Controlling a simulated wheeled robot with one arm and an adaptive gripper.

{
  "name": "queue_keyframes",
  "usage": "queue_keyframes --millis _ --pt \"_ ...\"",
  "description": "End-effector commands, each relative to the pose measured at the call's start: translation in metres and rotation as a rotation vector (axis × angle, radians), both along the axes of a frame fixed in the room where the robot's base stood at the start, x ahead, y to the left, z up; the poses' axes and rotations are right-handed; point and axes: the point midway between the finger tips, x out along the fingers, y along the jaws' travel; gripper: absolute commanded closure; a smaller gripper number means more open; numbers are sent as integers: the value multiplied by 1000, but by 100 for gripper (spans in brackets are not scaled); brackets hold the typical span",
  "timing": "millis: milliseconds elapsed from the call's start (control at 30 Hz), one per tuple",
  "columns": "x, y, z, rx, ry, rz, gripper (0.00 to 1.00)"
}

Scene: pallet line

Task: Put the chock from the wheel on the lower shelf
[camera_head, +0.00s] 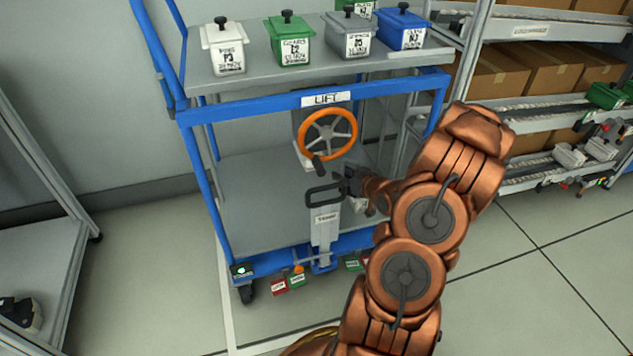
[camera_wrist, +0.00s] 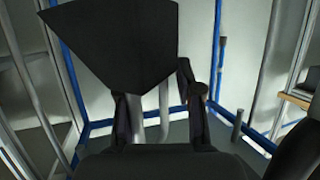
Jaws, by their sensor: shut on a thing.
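My gripper (camera_head: 352,184) is over the lower shelf (camera_head: 257,190) of the blue cart, just right of the tow bar's black loop handle. The wrist view shows its two dark fingers (camera_wrist: 158,92) and a black wedge-shaped chock (camera_wrist: 120,35) at their tips. My gripper is shut on the chock, which is held above the grey deck. The exact contact is hard to see in the dark. In the head view the chock does not stand out from the gripper. The cart's front left wheel (camera_head: 247,293) is on the floor with no chock visible beside it.
An orange handwheel (camera_head: 328,134) sits behind the gripper under the LIFT label. The tow bar (camera_head: 324,226) stands upright at the cart's front. The upper shelf (camera_head: 262,72) carries several small lidded bins. A rack with cartons (camera_head: 497,79) stands right. The left deck is bare.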

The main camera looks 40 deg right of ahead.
Motion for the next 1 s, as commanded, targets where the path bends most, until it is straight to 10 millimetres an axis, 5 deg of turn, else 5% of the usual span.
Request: queue_keyframes --millis 733,1000 --pt "134 -10 -1 -5 -2 7 100" --pt "130 -11 -60 1 0 3 100"
